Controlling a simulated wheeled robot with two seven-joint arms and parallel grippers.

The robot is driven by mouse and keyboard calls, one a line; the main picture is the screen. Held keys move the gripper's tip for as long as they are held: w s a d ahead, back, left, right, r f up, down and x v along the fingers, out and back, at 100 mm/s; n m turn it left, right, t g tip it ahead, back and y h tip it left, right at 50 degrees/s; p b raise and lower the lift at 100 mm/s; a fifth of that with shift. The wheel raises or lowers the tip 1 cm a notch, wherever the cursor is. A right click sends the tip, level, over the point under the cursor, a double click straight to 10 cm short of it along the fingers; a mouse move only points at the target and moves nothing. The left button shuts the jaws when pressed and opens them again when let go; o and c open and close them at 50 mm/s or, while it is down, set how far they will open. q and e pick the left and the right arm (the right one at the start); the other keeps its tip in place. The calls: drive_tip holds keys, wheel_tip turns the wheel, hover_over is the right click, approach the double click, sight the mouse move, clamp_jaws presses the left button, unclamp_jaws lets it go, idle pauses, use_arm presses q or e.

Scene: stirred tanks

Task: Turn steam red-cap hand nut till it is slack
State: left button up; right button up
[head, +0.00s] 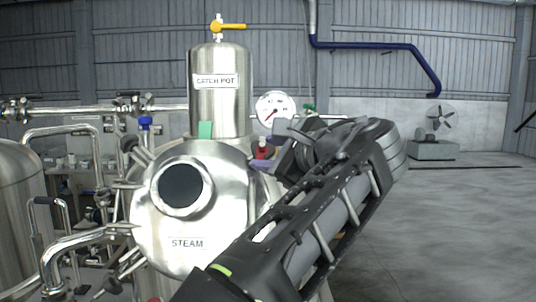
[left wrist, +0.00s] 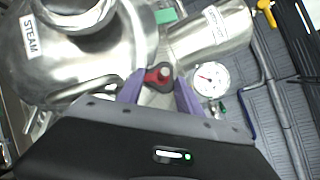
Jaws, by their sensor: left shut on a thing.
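The steam tank (head: 165,235) is a rounded steel vessel with a round dark port and a STEAM label; it also shows in the left wrist view (left wrist: 60,70). Its red-cap hand nut (head: 262,151) sits on the right shoulder of the lid. In the left wrist view the nut (left wrist: 158,77) shows a red body with a pale round middle and dark lobes. My left gripper (left wrist: 160,90) has its purple fingers on either side of the nut and is shut on it. In the head view my left gripper (head: 264,162) partly hides the nut. My right gripper is not in view.
The catch pot (head: 220,110), with a yellow valve handle (head: 228,27), stands behind the lid. A pressure gauge (head: 274,108) is close beyond my gripper. A blue-cap nut (head: 146,122) is at the lid's left. Pipes crowd the left; open floor (head: 460,230) lies right.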

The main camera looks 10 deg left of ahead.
use_arm(q)
drive_tip(key=shift+n+g, duration=0.4)
drive_tip(key=shift+n, duration=0.2)
drive_tip(key=o, duration=1.4)
drive_tip(key=shift+c, duration=0.2)
drive_tip(key=shift+s+d, duration=0.1)
drive_tip(key=shift+d, duration=0.05)
drive_tip(key=v, duration=0.7)
drive_tip(key=shift+s+d, duration=0.2)
drive_tip(key=shift+r, duration=0.1)
